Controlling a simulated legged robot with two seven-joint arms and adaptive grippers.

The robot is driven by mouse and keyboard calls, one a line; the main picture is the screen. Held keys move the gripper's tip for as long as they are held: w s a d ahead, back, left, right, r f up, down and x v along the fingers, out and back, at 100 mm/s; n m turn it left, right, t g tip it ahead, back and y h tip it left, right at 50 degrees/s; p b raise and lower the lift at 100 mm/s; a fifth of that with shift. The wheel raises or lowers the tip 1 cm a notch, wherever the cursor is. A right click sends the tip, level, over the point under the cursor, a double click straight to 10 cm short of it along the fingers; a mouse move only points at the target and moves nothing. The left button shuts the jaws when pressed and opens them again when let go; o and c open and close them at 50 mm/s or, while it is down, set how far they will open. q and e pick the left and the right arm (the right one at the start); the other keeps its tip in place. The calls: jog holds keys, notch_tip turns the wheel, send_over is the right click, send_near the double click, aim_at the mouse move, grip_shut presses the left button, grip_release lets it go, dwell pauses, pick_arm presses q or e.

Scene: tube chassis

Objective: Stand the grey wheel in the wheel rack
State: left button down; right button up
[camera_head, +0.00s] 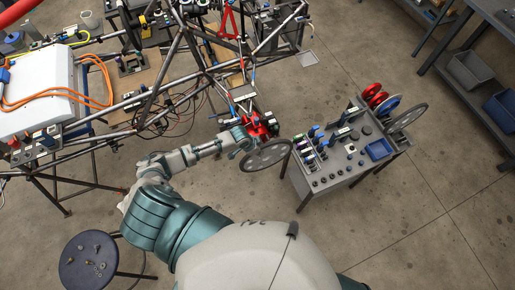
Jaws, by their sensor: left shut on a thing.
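My left gripper (246,143) is shut on a grey wheel (268,155) near the middle of the view. It grips the wheel by its upper left side and holds it clear of the floor, tilted, just left of the small grey table (330,185). The exact finger contact is too small to make out. At the table's right end, red wheels (374,93), a blue-rimmed wheel (387,105) and another grey wheel (407,117) stand in a row. The wheel rack itself is mostly hidden by these wheels. My right gripper is not in view.
The table carries several small parts and a blue tray (379,149). A tube chassis (150,112) fills the upper left, with a red part (256,124) close to my gripper. A round stool (88,260) stands lower left. Shelving (470,69) is upper right. Floor at lower right is clear.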

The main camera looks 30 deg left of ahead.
aim_at(268, 145)
pick_arm(q)
jog(key=shift+d+r, duration=0.1)
dwell(0.3)
jog(key=shift+w+d+r+g+y, duration=0.25)
jog(key=shift+w+d+g+y, duration=0.4)
jog(key=shift+w, duration=0.1)
jog(key=shift+w+d+r+g+y, duration=0.1)
jog(key=shift+w+d+g+y, duration=0.2)
jog(key=shift+g+y, duration=0.05)
jog(key=shift+w+d+g+y, duration=0.45)
jog(key=shift+w+g+y, duration=0.05)
jog(key=shift+w+g, duration=0.1)
jog(key=shift+s, duration=0.1)
dwell(0.6)
